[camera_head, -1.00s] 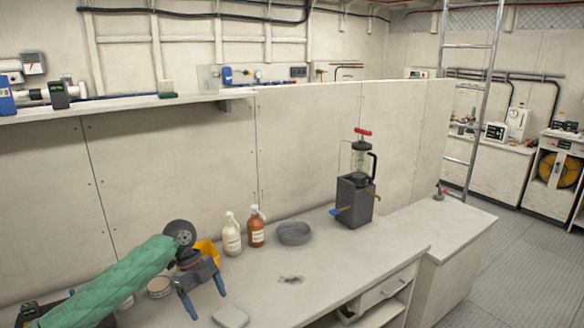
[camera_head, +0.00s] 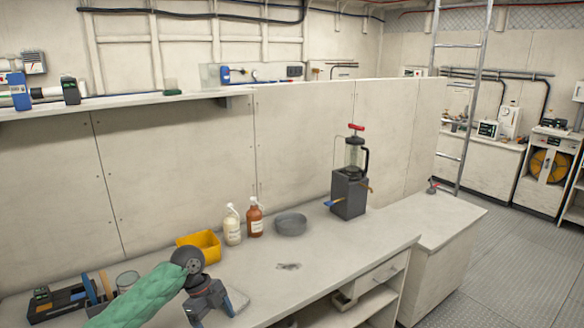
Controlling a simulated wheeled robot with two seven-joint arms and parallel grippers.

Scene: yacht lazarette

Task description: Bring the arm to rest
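My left arm, in a green quilted sleeve, comes in from the lower left over the workbench (camera_head: 330,250). Its dark gripper (camera_head: 212,315) points down near the bench's front edge, with its two fingers apart and nothing seen between them. A pale grey flat pad (camera_head: 238,299) lies just right of and partly behind the gripper. I cannot tell whether the fingertips touch the bench. My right gripper is not in view.
Behind the arm stand a yellow bin (camera_head: 205,240), a cream bottle (camera_head: 232,226), a brown bottle (camera_head: 254,221) and a grey bowl (camera_head: 291,225). A dark press-like device (camera_head: 349,190) stands farther right. A black tray (camera_head: 62,305) is at left.

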